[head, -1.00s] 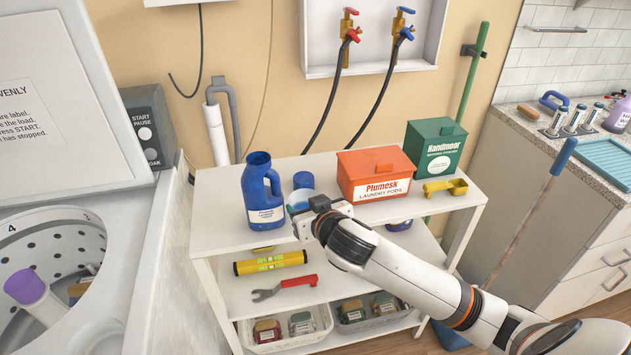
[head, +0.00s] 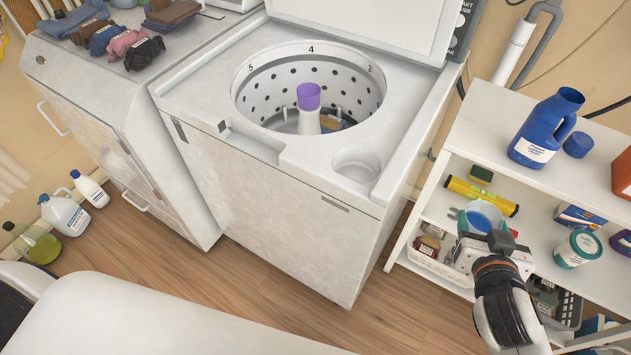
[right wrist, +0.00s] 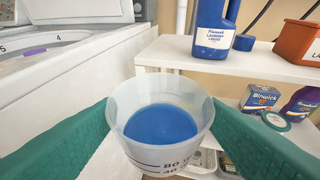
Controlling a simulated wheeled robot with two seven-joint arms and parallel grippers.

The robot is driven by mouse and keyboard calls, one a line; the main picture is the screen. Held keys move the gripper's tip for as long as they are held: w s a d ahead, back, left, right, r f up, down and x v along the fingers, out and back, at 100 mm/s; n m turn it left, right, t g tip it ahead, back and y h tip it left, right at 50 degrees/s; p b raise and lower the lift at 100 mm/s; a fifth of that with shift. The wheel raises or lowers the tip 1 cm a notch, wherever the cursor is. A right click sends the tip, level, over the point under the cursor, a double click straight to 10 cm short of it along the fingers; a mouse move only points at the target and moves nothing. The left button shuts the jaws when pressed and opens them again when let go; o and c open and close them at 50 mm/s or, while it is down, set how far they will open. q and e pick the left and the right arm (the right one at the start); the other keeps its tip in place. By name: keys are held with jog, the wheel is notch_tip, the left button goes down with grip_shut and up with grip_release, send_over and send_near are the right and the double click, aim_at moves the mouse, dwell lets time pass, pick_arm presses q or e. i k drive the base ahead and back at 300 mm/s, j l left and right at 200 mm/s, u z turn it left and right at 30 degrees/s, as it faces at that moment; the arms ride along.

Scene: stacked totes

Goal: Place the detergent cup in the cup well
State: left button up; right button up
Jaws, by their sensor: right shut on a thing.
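My right gripper (head: 484,226) is shut on the detergent cup (head: 482,216), a clear cup with blue liquid, held in front of the white shelf unit. In the right wrist view the cup (right wrist: 160,142) stands roughly upright between the two teal fingers, with dark markings on its front. The cup well (head: 357,164) is a round, empty-looking recess in the front right corner of the white washer's top (head: 290,157). The gripper is to the right of the well and apart from it. My left gripper is not in view.
The washer lid stands open over the tub (head: 252,92), where a purple-capped agitator (head: 309,105) rises. A blue detergent jug (head: 546,128) and its cap (head: 578,145) stand on the shelf top. A yellow level (head: 481,196) lies below. Floor shows between washer and shelf.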

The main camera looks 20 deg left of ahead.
aim_at(354, 180)
jog(key=k+j, duration=0.1)
jog(key=j, duration=0.3)
jog(key=k+j, duration=0.1)
jog(key=j, duration=0.3)
jog(key=k+j, duration=0.1)
jog(key=j, duration=0.3)
jog(key=k+j, duration=0.15)
jog(key=j, duration=0.2)
jog(key=k+j, duration=0.1)
jog(key=j, duration=0.3)
jog(key=k+j, duration=0.1)
jog(key=j, duration=0.3)
jog(key=i, duration=0.4)
